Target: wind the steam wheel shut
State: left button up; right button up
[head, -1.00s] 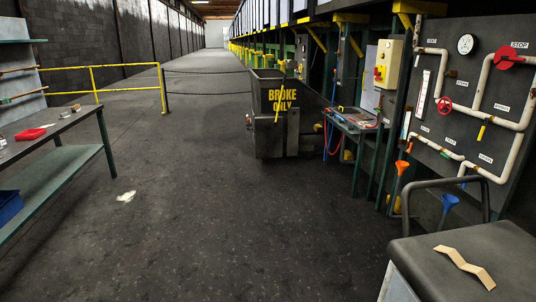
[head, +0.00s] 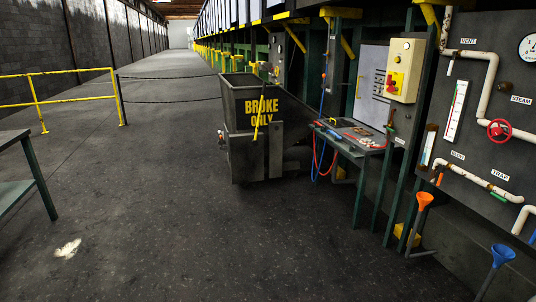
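A small red handwheel (head: 498,130) sits on the white pipe of the dark panel (head: 470,105) at the right. A STEAM label (head: 521,100) is above and to the right of it. I cannot tell from here how far the wheel is turned. Neither of my grippers is in view.
A pressure gauge (head: 530,46) is cut by the right edge. Orange (head: 423,202) and blue (head: 502,254) funnels stand low in front of the panel. A grey BROKE ONLY bin (head: 252,150) and a small tool table (head: 358,140) stand left of it.

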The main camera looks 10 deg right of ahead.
aim_at(496, 132)
jog(key=i+z, duration=0.8)
jog(key=z, duration=0.15)
jog(key=i+j+z, duration=0.25)
jog(key=z, duration=0.2)
jog(key=i, duration=0.1)
